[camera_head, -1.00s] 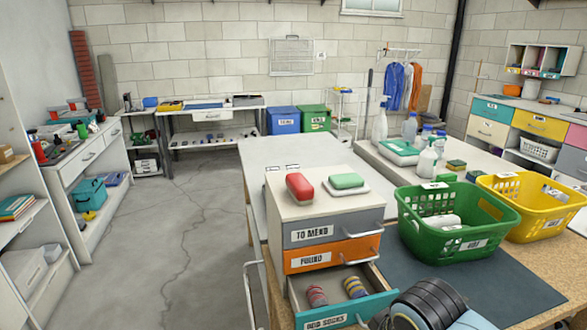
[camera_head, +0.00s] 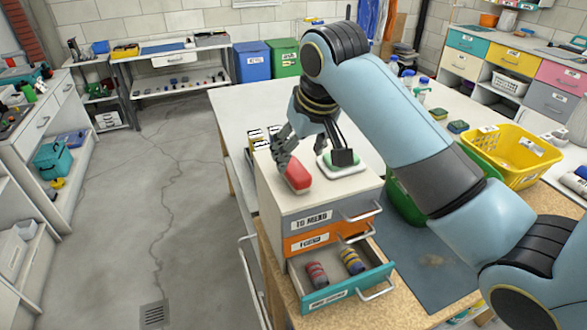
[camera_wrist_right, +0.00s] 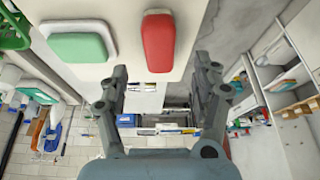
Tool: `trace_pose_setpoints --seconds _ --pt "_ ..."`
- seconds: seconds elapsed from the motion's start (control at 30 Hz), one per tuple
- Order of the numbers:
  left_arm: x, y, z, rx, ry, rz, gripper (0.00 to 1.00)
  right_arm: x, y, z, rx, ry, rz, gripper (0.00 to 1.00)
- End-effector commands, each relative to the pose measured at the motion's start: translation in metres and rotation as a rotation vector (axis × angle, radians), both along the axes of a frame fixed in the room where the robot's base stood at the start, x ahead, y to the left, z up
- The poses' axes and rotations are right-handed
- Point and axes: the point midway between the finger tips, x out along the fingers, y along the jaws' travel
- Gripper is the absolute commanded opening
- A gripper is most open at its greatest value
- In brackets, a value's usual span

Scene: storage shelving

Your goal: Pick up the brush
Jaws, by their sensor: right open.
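A red rounded block, probably the brush (camera_head: 298,177), lies on top of the small drawer unit (camera_head: 275,205). It also shows in the right wrist view (camera_wrist_right: 158,40), ahead of and between the two fingers. My right gripper (camera_head: 284,158) is open and empty, just above the far end of the red block. Whether a finger touches it I cannot tell. The right wrist view shows the gripper (camera_wrist_right: 160,70) with its fingers spread wider than the block. My left gripper is not in view.
A green block in a white dish (camera_head: 345,168) lies right of the red block, close to my gripper. The bottom drawer (camera_head: 335,292) stands open with striped rolls inside. A green basket (camera_head: 398,200), partly hidden by my arm, and a yellow basket (camera_head: 512,155) stand right.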

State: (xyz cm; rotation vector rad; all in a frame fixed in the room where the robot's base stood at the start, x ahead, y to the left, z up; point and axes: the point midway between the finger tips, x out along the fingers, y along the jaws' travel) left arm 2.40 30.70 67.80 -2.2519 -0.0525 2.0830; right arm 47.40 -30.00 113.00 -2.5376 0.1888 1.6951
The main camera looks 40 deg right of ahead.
Motion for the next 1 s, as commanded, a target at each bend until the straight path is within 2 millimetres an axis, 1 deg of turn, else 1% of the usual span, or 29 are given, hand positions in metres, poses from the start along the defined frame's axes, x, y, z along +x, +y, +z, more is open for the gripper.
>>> trace_pose_setpoints --seconds 0.07,0.17,0.27,0.4,0.5,0.67,0.77,0.9,1.0 --pt "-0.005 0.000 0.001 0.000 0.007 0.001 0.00 0.002 0.000 -0.005 0.000 0.001 0.000 0.65" --pt "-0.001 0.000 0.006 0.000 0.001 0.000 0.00 0.004 -0.001 -0.016 0.000 0.004 0.001 0.65" --pt "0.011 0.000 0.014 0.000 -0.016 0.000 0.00 0.008 -0.002 -0.031 -0.001 0.005 0.001 0.65" --pt "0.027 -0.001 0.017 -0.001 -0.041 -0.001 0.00 0.016 -0.003 -0.048 -0.001 0.000 0.000 0.65" --pt "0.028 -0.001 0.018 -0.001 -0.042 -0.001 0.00 0.018 -0.004 -0.053 -0.001 -0.001 0.001 0.65" --pt "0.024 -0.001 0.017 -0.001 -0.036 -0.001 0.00 0.018 -0.004 -0.054 -0.002 -0.002 0.001 0.65" --pt "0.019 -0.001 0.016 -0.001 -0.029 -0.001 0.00 0.018 -0.004 -0.054 -0.002 -0.002 0.001 0.55" --pt "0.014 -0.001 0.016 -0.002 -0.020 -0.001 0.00 0.018 -0.004 -0.053 -0.001 -0.001 0.001 0.37" --pt "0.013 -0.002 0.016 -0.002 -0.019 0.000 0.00 0.018 -0.004 -0.053 -0.001 -0.001 0.001 0.24"
